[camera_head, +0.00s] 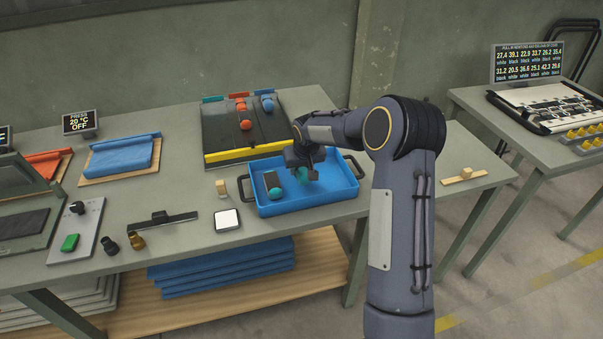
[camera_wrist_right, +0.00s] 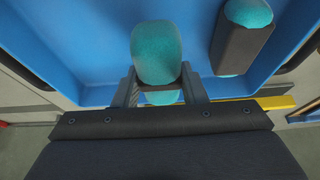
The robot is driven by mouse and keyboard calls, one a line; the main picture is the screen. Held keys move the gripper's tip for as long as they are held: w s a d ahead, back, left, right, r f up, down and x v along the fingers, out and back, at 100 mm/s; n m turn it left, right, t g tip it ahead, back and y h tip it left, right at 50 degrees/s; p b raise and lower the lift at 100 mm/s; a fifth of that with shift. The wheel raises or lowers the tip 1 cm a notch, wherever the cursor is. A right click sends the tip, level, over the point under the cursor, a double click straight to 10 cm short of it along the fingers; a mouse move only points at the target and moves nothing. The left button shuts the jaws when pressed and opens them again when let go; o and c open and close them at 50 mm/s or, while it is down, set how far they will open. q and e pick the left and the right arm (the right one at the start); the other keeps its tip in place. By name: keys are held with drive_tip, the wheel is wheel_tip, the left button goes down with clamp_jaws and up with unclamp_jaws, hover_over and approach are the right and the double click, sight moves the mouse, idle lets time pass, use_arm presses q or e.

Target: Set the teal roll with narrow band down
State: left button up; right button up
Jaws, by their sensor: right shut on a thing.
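A teal roll (camera_head: 302,173) is between the fingers of my right gripper (camera_head: 304,168), over the right half of a blue tray (camera_head: 268,211). In the right wrist view the roll (camera_wrist_right: 157,52) stands between the two fingers (camera_wrist_right: 160,92), with a narrow dark band partly hidden by them. I cannot tell whether it touches the tray floor. A second teal roll with a wide dark band (camera_head: 272,185) lies in the left part of the tray; it also shows in the right wrist view (camera_wrist_right: 241,47). My left gripper is not in view.
The tray has dark handles at its ends. A white-topped pad (camera_head: 228,220) and a small wooden block (camera_head: 221,188) are left of it. Behind is a dark board (camera_head: 222,132) with orange and blue rolls and a yellow front edge.

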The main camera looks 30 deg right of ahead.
wheel_tip(320, 180, down, 3)
drive_tip(key=shift+w+d+f, duration=0.1)
drive_tip(key=shift+f, duration=0.05)
drive_tip(key=shift+f, duration=0.2)
drive_tip(key=o, duration=1)
drive_tip(key=shift+o, duration=0.2)
drive_tip(key=shift+r, duration=0.2)
